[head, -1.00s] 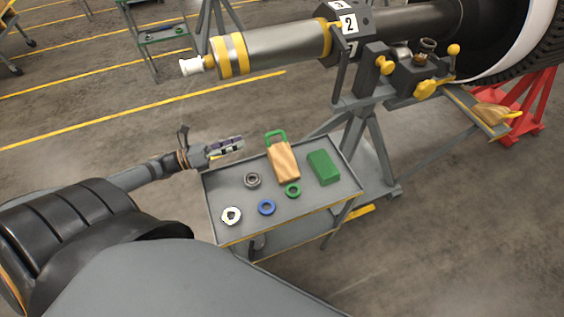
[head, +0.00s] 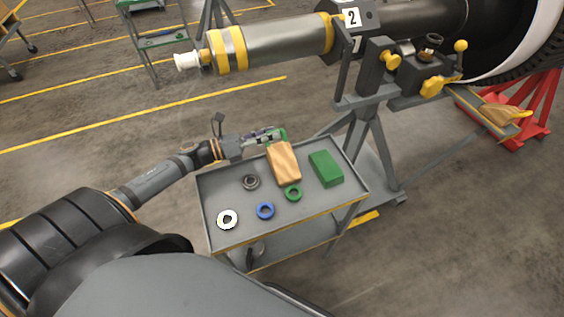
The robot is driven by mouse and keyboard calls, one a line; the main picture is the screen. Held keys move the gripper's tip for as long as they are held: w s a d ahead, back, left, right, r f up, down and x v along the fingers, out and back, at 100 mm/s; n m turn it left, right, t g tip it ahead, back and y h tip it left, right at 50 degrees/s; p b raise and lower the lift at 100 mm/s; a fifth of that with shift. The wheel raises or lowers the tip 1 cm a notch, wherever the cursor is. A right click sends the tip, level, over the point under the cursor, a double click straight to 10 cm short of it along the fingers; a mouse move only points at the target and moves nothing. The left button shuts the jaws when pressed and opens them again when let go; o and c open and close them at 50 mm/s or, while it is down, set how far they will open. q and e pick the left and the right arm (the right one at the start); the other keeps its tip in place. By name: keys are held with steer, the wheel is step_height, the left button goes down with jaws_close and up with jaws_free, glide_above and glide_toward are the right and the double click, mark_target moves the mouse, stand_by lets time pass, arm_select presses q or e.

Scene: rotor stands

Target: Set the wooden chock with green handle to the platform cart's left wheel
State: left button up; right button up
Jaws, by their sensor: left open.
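The wooden chock (head: 284,164) lies on the grey cart's top tray, near its back edge. Its green handle (head: 283,134) points away from me and is partly hidden by my left gripper. My left gripper (head: 277,136) is open, with its fingertips at the green handle. I cannot tell whether the fingers touch the handle. The cart (head: 232,191) has a top tray and a lower shelf; its left wheel is not clearly visible. My right gripper is not in view.
On the tray are a green block (head: 326,168), a green ring (head: 293,193), a blue ring (head: 265,211), a white ring (head: 227,220) and a dark grey ring (head: 251,182). A rotor stand (head: 362,140) rises behind the cart.

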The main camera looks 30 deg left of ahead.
arm_select(q)
jaws_close()
stand_by(0.3)
stand_by(0.3)
